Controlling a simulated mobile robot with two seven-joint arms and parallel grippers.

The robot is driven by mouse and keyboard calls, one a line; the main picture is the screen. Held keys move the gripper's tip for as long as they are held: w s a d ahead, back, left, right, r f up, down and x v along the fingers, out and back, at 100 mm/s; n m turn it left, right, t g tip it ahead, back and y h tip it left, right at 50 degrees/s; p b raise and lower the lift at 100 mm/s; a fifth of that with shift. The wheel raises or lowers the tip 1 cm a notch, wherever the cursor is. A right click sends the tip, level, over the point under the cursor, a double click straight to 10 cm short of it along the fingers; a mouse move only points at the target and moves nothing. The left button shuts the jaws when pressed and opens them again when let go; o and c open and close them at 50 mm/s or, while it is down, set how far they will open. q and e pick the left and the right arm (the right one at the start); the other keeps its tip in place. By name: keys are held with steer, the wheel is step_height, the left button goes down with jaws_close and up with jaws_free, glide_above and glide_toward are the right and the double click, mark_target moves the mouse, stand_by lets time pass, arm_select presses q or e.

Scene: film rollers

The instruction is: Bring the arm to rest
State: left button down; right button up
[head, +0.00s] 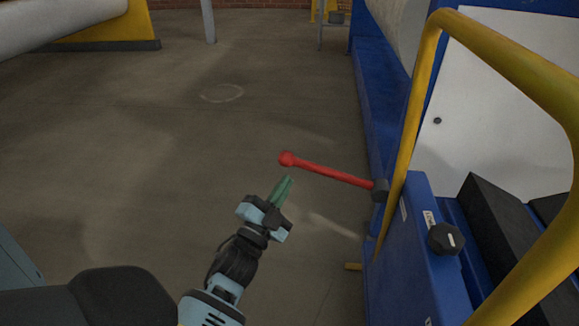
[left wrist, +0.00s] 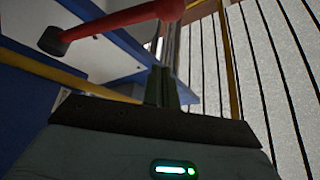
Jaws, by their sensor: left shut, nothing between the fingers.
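My left gripper (head: 281,190) is in the middle of the head view, with its green fingers together and nothing between them. Its fingers also show in the left wrist view (left wrist: 161,88), pointing up. A red lever (head: 330,174) with a round red end sticks out to the left from a dark hub on the blue machine. The fingertips appear just below and left of the lever in the head view; I cannot tell the exact gap. The lever also shows at the top left of the left wrist view (left wrist: 120,20). My right gripper is not in view.
The blue machine (head: 408,262) stands on the right, with a yellow rail (head: 421,80) curving over it and a black knob (head: 445,238) on its panel. Open concrete floor (head: 130,160) lies to the left. A large roller (head: 60,22) is at the far left.

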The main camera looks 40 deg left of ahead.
arm_select(q)
steer(key=shift+s+d+f, duration=0.15)
steer(key=shift+s+f, duration=0.05)
steer(key=shift+s, duration=0.25)
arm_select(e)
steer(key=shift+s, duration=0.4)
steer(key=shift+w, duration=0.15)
